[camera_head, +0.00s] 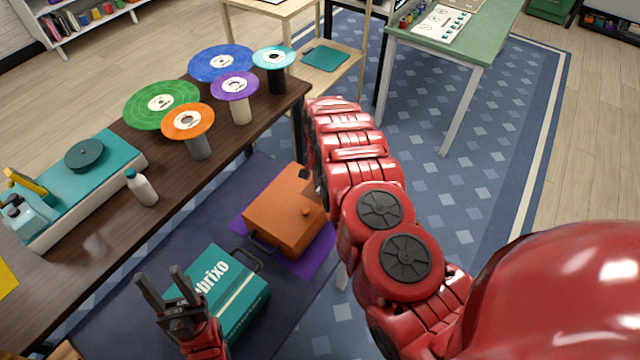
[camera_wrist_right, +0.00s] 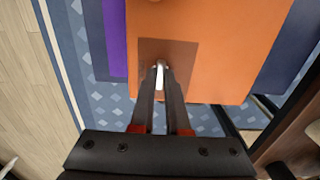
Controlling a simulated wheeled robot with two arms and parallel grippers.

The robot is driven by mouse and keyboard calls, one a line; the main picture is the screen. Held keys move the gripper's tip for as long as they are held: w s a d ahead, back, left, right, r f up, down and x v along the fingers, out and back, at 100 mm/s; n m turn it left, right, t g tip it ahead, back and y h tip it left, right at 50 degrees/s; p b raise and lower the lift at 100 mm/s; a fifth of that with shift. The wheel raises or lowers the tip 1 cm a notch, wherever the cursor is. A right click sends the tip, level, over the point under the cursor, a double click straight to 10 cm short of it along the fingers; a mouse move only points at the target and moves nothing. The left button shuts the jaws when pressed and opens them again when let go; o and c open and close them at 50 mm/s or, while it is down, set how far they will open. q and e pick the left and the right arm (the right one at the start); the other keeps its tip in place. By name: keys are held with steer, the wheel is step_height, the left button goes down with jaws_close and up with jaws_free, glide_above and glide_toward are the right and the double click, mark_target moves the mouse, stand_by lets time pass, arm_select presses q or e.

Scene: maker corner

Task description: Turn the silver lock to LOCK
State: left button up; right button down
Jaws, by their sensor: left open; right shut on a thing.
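The silver lock (camera_wrist_right: 160,70) is a small pale piece on a brownish plate (camera_wrist_right: 180,50) on the orange case (camera_wrist_right: 230,60). In the right wrist view, my right gripper (camera_wrist_right: 161,75) is shut on it, and the fingers hide part of it. I cannot read any LOCK mark or tell how the lock is turned. In the head view, the orange case (camera_head: 282,215) lies on a purple mat, and my right arm hides the lock and the right fingertips. My left gripper (camera_head: 163,283) is open and empty, over or beside the teal case (camera_head: 232,300).
The dark table (camera_head: 165,190) at the left holds several coloured discs on stands, a white bottle (camera_head: 142,187) and a teal record player (camera_head: 120,155). A green table (camera_head: 470,40) stands at the back right. The blue patterned rug (camera_head: 500,170) is clear at the right.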

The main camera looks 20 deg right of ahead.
stand_by(0.4)
steer(key=c, duration=0.9)
jaws_free()
steer(key=shift+r, duration=0.1)
steer(key=shift+r, duration=0.3)
step_height(320, 180, up, 5)
steer(key=shift+r+b, duration=0.1)
steer(key=shift+b, duration=0.65)
step_height(320, 180, up, 11)
steer(key=p, duration=0.6)
steer(key=shift+r+p, duration=0.15)
steer(key=shift+p, duration=0.25)
